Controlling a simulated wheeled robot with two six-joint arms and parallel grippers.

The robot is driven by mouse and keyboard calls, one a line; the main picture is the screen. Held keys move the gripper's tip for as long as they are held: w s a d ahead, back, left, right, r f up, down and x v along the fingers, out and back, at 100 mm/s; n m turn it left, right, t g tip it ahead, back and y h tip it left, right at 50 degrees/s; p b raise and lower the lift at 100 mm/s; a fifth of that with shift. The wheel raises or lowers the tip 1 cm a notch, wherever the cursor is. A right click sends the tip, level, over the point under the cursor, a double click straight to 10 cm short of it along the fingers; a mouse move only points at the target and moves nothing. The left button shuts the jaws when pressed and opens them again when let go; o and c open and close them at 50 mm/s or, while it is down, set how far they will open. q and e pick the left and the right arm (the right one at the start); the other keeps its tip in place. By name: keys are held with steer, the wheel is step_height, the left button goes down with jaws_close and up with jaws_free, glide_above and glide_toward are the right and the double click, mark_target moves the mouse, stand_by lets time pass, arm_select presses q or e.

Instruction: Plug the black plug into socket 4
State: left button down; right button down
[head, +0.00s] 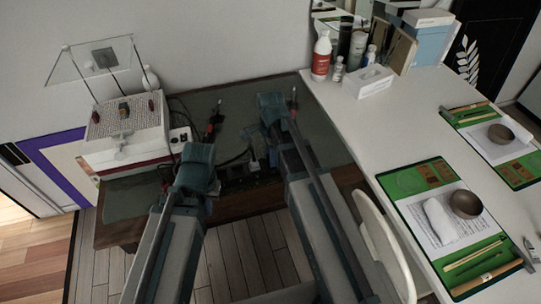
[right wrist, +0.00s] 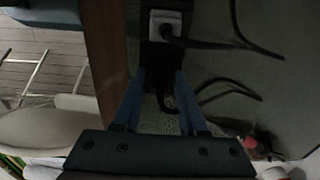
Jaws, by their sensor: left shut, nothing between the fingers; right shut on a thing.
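The black power strip (right wrist: 153,52) lies along the table's front edge; its socket numbers are not legible. A white plug (right wrist: 167,23) sits in it, and this plug also shows in the head view (head: 254,165). The black plug (right wrist: 162,97) is dark and partly hidden between the fingers of my right gripper (right wrist: 158,98), which is shut on it over the strip's near end. Whether the plug touches the strip cannot be told. In the head view my right gripper (head: 267,163) is dim beside the white plug. My left gripper (head: 211,188) is shut and empty, low at the table's front edge.
Black cables (right wrist: 225,88) curl over the dark table (head: 125,198). A red-tipped tool (head: 293,103) stands behind my right arm, another (head: 212,125) behind my left. A white box-like device (head: 125,135) stands left. A white chair (head: 385,245) and white counter (head: 345,115) are right.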

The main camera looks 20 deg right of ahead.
steer(key=shift+f, duration=0.2)
steer(key=shift+c, duration=1.9)
jaws_free()
steer(key=shift+r, duration=0.15)
step_height(320, 180, up, 14)
steer(key=p, duration=1.3)
steer(key=shift+f+p, duration=0.25)
steer(key=shift+p, duration=0.05)
